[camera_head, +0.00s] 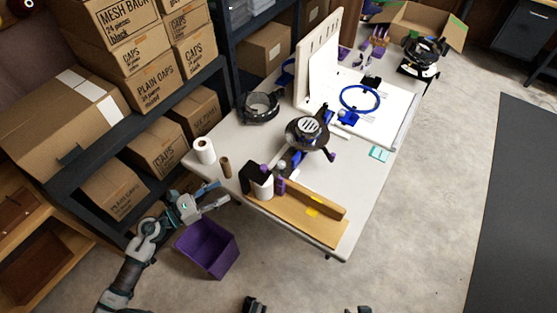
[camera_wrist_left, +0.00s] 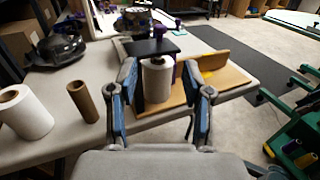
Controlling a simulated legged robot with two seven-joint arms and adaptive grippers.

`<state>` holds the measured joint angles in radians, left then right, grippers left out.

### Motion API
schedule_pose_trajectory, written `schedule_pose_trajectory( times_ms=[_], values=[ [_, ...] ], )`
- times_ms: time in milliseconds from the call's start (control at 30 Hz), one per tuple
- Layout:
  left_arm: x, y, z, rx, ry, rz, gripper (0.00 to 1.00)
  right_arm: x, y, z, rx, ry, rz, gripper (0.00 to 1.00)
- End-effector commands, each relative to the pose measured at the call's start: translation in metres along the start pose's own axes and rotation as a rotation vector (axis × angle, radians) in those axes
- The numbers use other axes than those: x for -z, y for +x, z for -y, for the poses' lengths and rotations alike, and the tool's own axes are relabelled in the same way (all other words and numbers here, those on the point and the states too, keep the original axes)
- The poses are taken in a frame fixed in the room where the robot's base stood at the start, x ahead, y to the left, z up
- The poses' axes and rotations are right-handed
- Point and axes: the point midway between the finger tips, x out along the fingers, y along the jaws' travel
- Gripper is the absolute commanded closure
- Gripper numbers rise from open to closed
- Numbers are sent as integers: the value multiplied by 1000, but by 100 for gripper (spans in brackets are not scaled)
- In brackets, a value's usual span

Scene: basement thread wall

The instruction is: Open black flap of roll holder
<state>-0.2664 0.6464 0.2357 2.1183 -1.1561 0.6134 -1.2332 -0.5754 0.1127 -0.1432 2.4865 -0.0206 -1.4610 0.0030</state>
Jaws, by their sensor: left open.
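The roll holder stands on the near end of the white table, with a white roll (camera_head: 263,187) under its black flap (camera_head: 254,172). In the left wrist view the black flap (camera_wrist_left: 152,47) lies roughly flat just above the upright roll (camera_wrist_left: 157,80). My left gripper (camera_head: 222,193) is open and empty, left of the holder and near the table's edge. In the wrist view its fingers (camera_wrist_left: 158,76) frame the roll from the near side, with the flap above and beyond the tips. I see no contact.
A white roll (camera_head: 204,151) and a brown tube (camera_head: 226,167) stand left of the holder. A wooden board (camera_head: 316,199) lies right of it. A purple bin (camera_head: 208,246) is on the floor below my left gripper. Shelves with boxes (camera_head: 121,189) stand at left.

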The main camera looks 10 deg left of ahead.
Motion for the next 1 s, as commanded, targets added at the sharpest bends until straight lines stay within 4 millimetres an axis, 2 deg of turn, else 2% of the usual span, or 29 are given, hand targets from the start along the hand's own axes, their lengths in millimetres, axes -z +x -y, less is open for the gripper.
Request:
schedule_pose_trajectory(
  times_ms=[233,400,600,800,1000],
  values=[
    [-6,58,2,1,4,0,50,-24,-9,-8,-3,5,123,62],
    [-6,101,4,-2,2,0,50,-26,14,-10,2,5,130,62],
    [-4,140,1,-2,-3,2,50,-28,32,-6,-2,3,133,62],
    [-1,161,-1,-4,-7,1,50,-29,39,-4,-4,2,135,62],
    [0,167,1,-2,-7,-3,50,-30,41,-5,-1,3,135,62]
  ],
)
